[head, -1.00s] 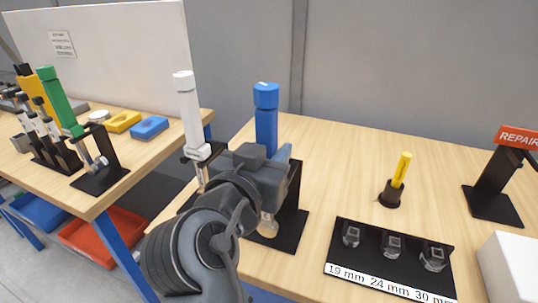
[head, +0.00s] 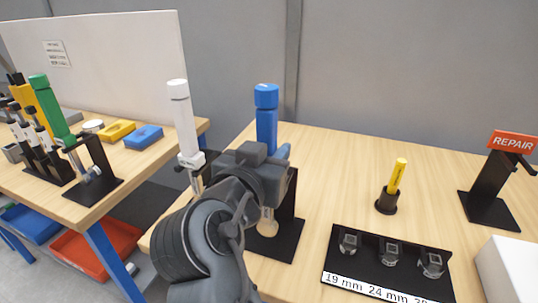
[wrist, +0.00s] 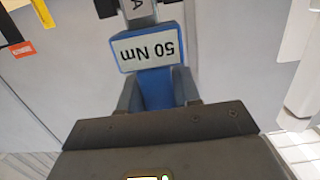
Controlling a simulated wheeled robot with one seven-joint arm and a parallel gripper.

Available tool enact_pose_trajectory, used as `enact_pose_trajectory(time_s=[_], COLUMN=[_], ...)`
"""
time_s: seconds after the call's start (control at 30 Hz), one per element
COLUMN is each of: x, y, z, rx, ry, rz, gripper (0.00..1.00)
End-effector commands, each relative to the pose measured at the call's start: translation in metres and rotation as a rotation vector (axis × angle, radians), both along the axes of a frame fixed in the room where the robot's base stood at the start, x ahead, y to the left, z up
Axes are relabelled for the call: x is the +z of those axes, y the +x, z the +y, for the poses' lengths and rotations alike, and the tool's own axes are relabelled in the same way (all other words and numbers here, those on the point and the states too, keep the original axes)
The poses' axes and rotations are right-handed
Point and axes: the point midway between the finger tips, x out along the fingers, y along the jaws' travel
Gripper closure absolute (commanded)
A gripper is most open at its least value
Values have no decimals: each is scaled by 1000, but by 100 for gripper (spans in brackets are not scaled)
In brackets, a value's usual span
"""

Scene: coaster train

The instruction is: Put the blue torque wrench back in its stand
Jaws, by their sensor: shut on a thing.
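The blue torque wrench (head: 266,108) is upright in my gripper (head: 270,158), with its blue handle rising above the jaws. In the wrist view the jaws (wrist: 158,92) are shut around the blue wrench body (wrist: 155,68), just by its "50 Nm" label. A round metal head (head: 268,222) shows below my gripper. The black stand (head: 285,240) is on the table directly behind and below my gripper. My arm hides much of the stand, so I cannot tell whether the wrench touches it.
A white wrench (head: 183,120) stands close to the left of my gripper. A black socket tray (head: 345,272), a yellow tool in a holder (head: 396,178) and a REPAIR sign (head: 513,142) are to the right. A green wrench (head: 52,105) stands on the left bench.

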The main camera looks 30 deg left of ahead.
Motion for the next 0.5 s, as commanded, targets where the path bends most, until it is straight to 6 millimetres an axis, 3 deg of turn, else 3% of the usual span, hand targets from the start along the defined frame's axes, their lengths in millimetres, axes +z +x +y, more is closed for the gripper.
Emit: enact_pose_trajectory(time_s=[0.5], x=[2], y=[12], z=[3], rx=[1], ry=[3], rz=[-4], gripper=[100])
